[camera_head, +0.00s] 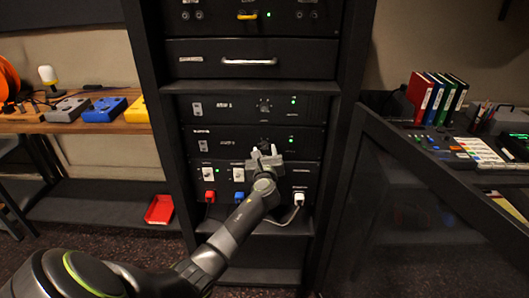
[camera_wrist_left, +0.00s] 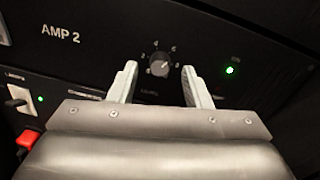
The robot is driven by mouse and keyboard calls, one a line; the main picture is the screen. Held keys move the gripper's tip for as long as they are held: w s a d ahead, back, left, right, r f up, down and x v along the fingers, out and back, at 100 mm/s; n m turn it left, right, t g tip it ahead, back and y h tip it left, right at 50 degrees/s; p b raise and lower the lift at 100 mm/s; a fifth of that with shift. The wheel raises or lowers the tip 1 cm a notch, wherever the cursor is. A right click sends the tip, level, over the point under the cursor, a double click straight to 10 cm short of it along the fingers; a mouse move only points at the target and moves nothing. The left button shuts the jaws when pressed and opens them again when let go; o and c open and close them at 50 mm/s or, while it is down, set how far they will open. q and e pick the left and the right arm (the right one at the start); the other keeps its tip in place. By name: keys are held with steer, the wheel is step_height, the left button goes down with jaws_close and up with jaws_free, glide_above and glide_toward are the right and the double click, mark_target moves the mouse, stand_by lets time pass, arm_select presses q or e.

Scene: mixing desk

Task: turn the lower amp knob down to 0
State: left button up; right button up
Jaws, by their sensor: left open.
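The lower amp, labelled AMP 2 (camera_head: 221,141), is a black rack unit in the middle of the head view. Its panel (camera_wrist_left: 100,62) fills the upper wrist view. Its small dark round knob (camera_wrist_left: 160,64) has pale numbers around it and a light pointer mark. In the head view the knob is mostly hidden behind my left gripper (camera_head: 265,152). My left gripper (camera_wrist_left: 160,85) is open, its two pale fingers pointing at the panel, one on each side of the knob and apart from it. A green light (camera_wrist_left: 231,70) glows to the right. My right gripper is not in view.
Above is the upper amp (camera_head: 222,106) with its own knob (camera_head: 264,105). Below is a panel with switches and red (camera_head: 209,196), blue (camera_head: 239,196) and white (camera_head: 299,197) plugs with cables. Rack side posts flank the units.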

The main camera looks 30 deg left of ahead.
arm_select(q)
steer(key=shift+w+a, duration=0.3)
steer(key=shift+w, duration=0.2)
steer(key=shift+c, duration=0.4)
jaws_close()
steer(key=shift+n, duration=0.3)
